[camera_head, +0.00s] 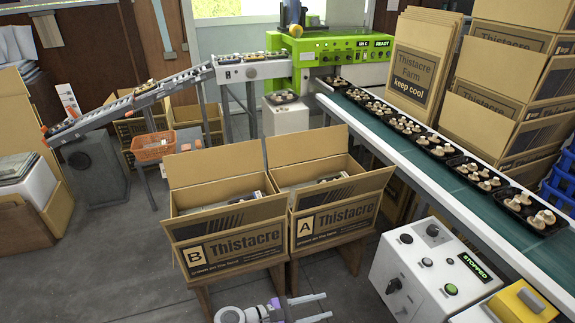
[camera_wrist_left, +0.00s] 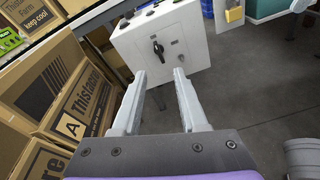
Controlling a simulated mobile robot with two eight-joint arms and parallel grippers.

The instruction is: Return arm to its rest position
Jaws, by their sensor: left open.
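My left gripper (camera_head: 318,306) is low at the bottom middle of the head view, in front of the two open cardboard boxes. Its two fingers are apart with nothing between them. In the left wrist view the open fingers (camera_wrist_left: 160,85) point toward the white control box (camera_wrist_left: 168,42). Box B (camera_head: 228,238) and box A (camera_head: 335,214) stand side by side on wooden stands with their flaps up, and dark trays show inside each. My right gripper is in neither view.
The conveyor (camera_head: 385,142) carries several black trays of mushrooms along the right. The control box (camera_head: 432,270) with a STOPPED display stands at lower right. A green machine (camera_head: 340,50) is at the back. Grey floor (camera_head: 100,265) is clear at lower left.

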